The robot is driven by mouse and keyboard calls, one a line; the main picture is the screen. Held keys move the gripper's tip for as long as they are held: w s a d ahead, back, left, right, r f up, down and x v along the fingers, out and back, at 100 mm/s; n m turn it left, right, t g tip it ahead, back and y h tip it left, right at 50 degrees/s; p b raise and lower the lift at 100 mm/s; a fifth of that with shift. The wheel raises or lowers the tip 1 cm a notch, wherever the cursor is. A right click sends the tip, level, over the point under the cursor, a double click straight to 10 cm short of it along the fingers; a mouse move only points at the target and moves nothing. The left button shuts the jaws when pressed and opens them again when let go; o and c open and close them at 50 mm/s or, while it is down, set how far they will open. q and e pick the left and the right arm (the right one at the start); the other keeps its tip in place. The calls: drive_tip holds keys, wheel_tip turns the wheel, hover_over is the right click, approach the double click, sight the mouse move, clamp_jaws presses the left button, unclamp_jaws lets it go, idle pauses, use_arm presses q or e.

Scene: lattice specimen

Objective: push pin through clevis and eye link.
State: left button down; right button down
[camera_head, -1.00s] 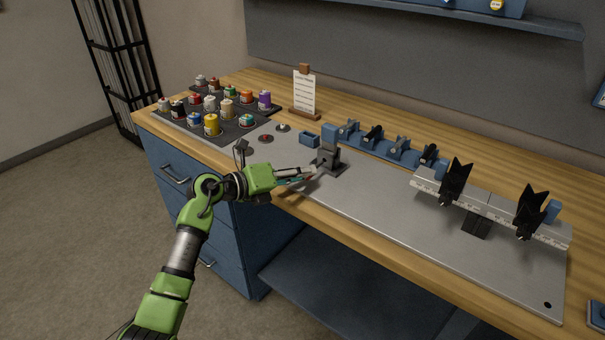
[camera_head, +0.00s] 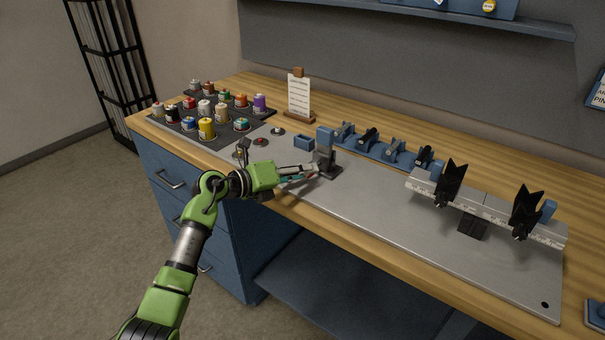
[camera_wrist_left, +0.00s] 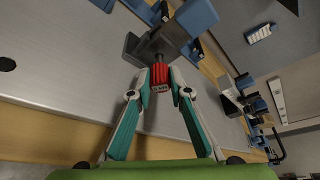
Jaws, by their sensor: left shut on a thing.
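My left gripper (camera_head: 316,171) is shut on a red pin handle (camera_wrist_left: 160,78), which sits between the fingertips in the left wrist view. A short dark shaft shows beyond the handle, pointing at a dark grey fixture (camera_wrist_left: 148,45). This fixture, seemingly the clevis stand, also shows in the head view (camera_head: 327,168) with a blue block (camera_head: 325,137) on top. The fingertips are right beside its left side. The clevis opening and eye link cannot be made out, so I cannot tell how deep the pin is. My right gripper is not in view.
Behind the fixture are a small blue bin (camera_head: 304,143) and a blue rack (camera_head: 380,151) of dark parts. A rail with black V-shaped holders (camera_head: 480,207) stands to the right. Colored spools (camera_head: 207,128) fill the left. The grey plate (camera_head: 390,220) is clear at front.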

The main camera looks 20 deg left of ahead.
use_arm(q)
drive_tip(key=shift+w, duration=0.15)
drive_tip(key=shift+w+d+b, duration=0.2)
drive_tip(key=shift+w, duration=0.3)
drive_tip(key=shift+w+d+b, duration=0.15)
drive_tip(key=shift+w+d, duration=0.05)
drive_tip(key=shift+w, duration=0.25)
drive_tip(key=shift+r, duration=0.15)
idle(0.6)
drive_tip(key=c, duration=1.8)
unclamp_jaws()
drive_tip(key=shift+w, duration=0.1)
drive_tip(key=o, duration=0.5)
drive_tip(key=shift+d+f, duration=0.1)
drive_tip(key=shift+f, duration=0.15)
